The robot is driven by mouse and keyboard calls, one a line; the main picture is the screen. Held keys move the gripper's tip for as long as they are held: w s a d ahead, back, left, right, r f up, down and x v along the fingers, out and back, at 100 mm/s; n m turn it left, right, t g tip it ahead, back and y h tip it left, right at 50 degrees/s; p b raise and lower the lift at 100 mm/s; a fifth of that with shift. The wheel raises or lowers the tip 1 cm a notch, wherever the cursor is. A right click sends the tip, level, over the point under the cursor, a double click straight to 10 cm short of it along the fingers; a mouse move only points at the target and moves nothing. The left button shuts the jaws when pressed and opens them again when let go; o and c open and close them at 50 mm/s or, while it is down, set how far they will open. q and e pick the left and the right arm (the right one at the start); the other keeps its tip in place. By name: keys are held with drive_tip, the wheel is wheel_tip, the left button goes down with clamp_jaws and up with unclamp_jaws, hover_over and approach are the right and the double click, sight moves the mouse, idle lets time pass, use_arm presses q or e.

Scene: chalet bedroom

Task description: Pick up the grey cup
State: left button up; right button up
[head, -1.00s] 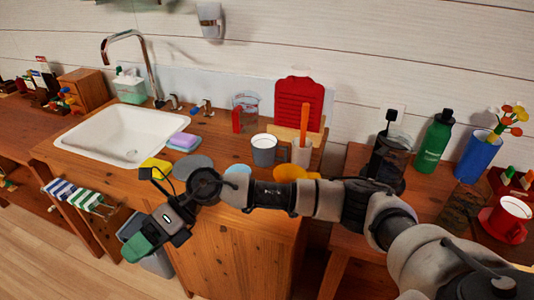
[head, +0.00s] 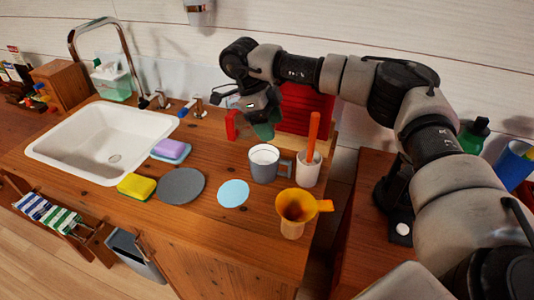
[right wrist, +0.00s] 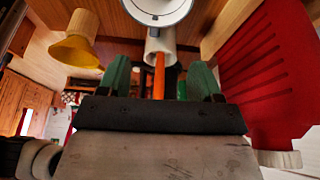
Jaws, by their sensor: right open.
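The grey cup (head: 263,167) stands upright on the wooden counter, its handle toward the right, white inside. In the right wrist view its round rim (right wrist: 158,18) shows at the top edge, partly cut off. My right gripper (head: 264,128) hangs just behind and above the cup in the head view, apart from it. In the right wrist view its two green fingers (right wrist: 160,75) are spread with nothing gripped between them. My left gripper is in neither view.
A white cup (head: 308,172) holding an orange stick (head: 312,137) stands close to the grey cup's handle. A yellow funnel-like vessel (head: 296,207) is in front. A red board (head: 306,110) leans behind. A light blue disc (head: 233,193), grey disc (head: 180,187) and sink (head: 85,150) lie left.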

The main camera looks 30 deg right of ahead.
sight(285, 161)
drive_tip(key=f, duration=0.1)
drive_tip(key=s+f, duration=0.2)
drive_tip(key=shift+s+d+f, duration=0.2)
drive_tip(key=shift+d+f, duration=0.3)
drive_tip(key=shift+f, duration=0.2)
drive_tip(key=shift+d+f+p, duration=0.1)
drive_tip(key=shift+f+p, duration=0.25)
drive_tip(key=shift+p, duration=0.05)
drive_tip(key=x, duration=0.3)
drive_tip(key=shift+f+p, duration=0.3)
drive_tip(key=shift+p, duration=0.1)
drive_tip(key=shift+s+d+f, duration=0.1)
drive_tip(key=shift+s+f, duration=0.05)
drive_tip(key=shift+f, duration=0.3)
drive_tip(key=shift+c, duration=1)
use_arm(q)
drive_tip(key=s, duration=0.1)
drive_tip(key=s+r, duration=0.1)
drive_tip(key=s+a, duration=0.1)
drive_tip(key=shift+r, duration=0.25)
use_arm(e)
clamp_jaws()
